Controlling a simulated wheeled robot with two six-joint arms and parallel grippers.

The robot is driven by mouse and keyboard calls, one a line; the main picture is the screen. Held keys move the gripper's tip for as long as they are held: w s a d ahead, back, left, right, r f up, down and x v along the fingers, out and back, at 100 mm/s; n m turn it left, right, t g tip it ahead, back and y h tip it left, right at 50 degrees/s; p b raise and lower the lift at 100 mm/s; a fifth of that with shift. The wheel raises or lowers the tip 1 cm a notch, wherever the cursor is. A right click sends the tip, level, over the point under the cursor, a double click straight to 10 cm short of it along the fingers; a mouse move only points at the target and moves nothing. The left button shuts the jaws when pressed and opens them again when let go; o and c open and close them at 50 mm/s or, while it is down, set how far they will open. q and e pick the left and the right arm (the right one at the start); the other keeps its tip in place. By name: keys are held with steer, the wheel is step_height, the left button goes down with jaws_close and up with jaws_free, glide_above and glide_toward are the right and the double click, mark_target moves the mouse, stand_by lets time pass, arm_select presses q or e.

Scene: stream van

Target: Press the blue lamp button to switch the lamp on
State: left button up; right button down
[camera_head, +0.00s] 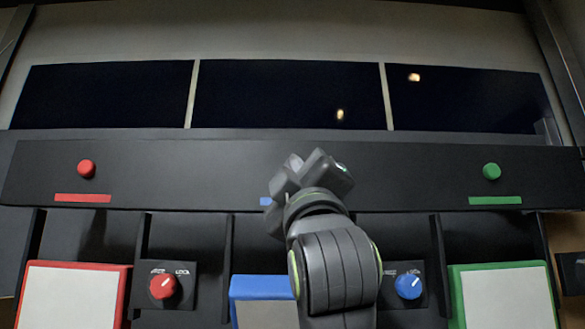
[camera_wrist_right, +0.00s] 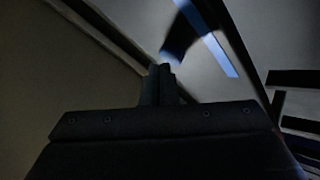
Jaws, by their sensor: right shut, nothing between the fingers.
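My right gripper (camera_head: 312,168) is in the middle of the head view, in front of the dark panel under the monitors. It is shut and empty. A short piece of a blue label strip (camera_head: 265,201) shows just left of it. Whether the gripper touches the button cannot be told. No lit lamp can be made out. My left gripper is not in view.
A red button (camera_head: 86,169) and a green button (camera_head: 492,171) sit on the same panel. Below are a red knob (camera_head: 162,287), a blue knob (camera_head: 408,286), and red (camera_head: 75,297), blue (camera_head: 262,288) and green (camera_head: 500,297) framed pads. Dark monitors (camera_head: 290,95) stand behind.

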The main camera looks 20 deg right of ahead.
steer(key=shift+w, duration=0.1)
stand_by(0.4)
steer(key=shift+w+d, duration=0.1)
steer(key=shift+w, duration=0.2)
steer(key=shift+s, duration=0.1)
steer(key=shift+s+b, duration=0.25)
steer(key=shift+b, duration=0.15)
steer(key=s+a+b, duration=0.2)
steer(key=s, duration=0.4)
steer(key=shift+b, duration=0.35)
